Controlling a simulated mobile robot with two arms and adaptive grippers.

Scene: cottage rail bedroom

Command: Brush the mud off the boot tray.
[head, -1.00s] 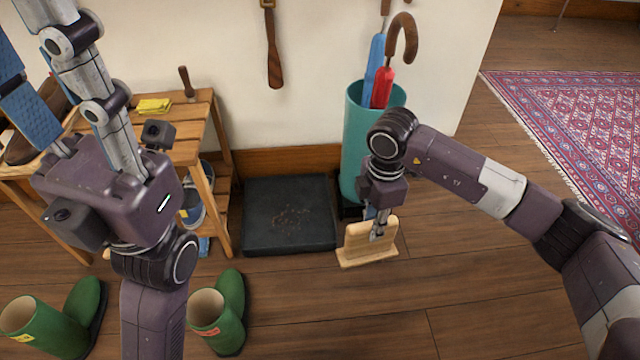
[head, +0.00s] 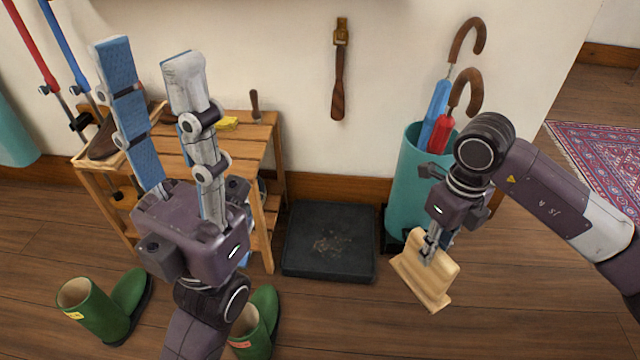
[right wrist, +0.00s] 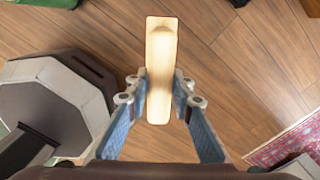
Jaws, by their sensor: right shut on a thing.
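The black boot tray (head: 300,264) lies on the floor against the wall, with a dry brown patch of mud (head: 333,246) near its middle. My right gripper (head: 430,250) is shut on the upright grip of a pale wooden tool (head: 432,278) with a flat base. The tool is just right of the tray, tilted in the picture; I see no bristles, and cannot tell if it touches the floor. The tool (right wrist: 161,70) also shows between the fingers in the right wrist view. My left gripper (head: 148,62) is open and empty, fingers pointing up, in front of the bench.
A teal umbrella stand (head: 408,190) with umbrellas stands behind my right gripper. A wooden bench (head: 262,135) with a yellow cloth (head: 227,123) is left of the tray. Green boots (head: 95,308) stand at the front left. A patterned rug (head: 600,160) lies right. Floor before the tray is clear.

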